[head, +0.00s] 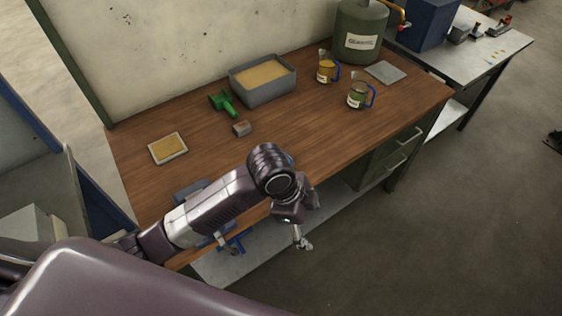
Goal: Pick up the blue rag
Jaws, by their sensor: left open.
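I cannot make out a blue rag for certain in the head view. My left arm reaches in from the left over the front edge of the wooden workbench (330,126) and covers part of its top. My left gripper (307,222) hangs just beyond the bench's front edge, above the lower shelf and floor. It is open, and I see nothing between its fingers. A blue-grey object (188,188) shows partly behind my left forearm; the arm hides much of it and I cannot tell what it is. My right gripper is out of view.
On the bench are a sand-coloured tray (168,148), a green scoop (223,103), a small block (241,128), a grey bin (263,91), two jugs (326,71) (358,95), a grey plate (385,72) and a large green container (361,31).

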